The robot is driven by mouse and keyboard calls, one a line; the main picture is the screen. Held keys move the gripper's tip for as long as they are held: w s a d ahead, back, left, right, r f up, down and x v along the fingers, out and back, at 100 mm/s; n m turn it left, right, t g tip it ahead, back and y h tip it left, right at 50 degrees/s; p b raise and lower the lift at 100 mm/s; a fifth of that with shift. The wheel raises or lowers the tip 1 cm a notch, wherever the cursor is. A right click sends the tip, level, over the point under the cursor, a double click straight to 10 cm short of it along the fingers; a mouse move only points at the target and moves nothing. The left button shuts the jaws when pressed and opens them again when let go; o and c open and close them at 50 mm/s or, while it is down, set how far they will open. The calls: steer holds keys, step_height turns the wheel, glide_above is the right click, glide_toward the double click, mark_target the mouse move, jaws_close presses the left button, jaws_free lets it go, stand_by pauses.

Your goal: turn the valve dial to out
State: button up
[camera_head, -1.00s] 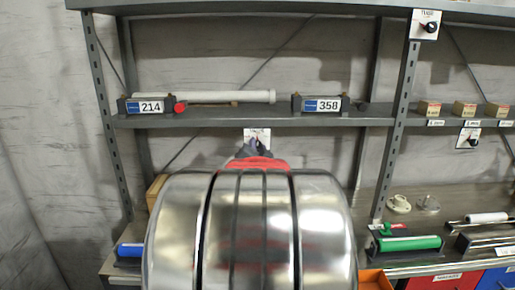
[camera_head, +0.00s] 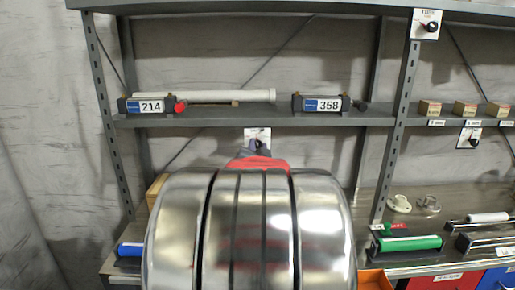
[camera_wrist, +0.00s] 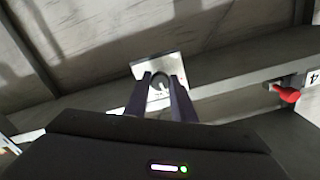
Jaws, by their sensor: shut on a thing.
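The valve dial (camera_wrist: 159,82) is a dark round knob on a small white plate (camera_wrist: 174,64) fixed at the shelf edge. In the wrist view my gripper (camera_wrist: 160,80) has its two dark fingers on either side of the knob, shut on it. A white mark shows on the knob between the fingers. In the head view the white plate (camera_head: 257,133) shows above my shiny arm, and my gripper (camera_head: 256,147) covers most of the dial. The lettering on this plate is too small to read, so the dial's setting cannot be told.
Other dial plates are at the upper right (camera_head: 425,24) and right (camera_head: 469,138). A green roller (camera_head: 410,243) lies on the lower bench. A red-ended part (camera_wrist: 288,93) is right of my gripper.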

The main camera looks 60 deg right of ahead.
steer(key=n, duration=0.5)
steer(key=shift+w+a+n, duration=0.1)
steer(key=shift+n, duration=0.2)
jaws_close()
jaws_free()
steer(key=shift+n, duration=1.9)
steer(key=shift+w, duration=0.1)
jaws_close()
steer(key=o, duration=1.1)
jaws_free()
steer(key=shift+c, duration=0.2)
steer(key=shift+a, duration=0.1)
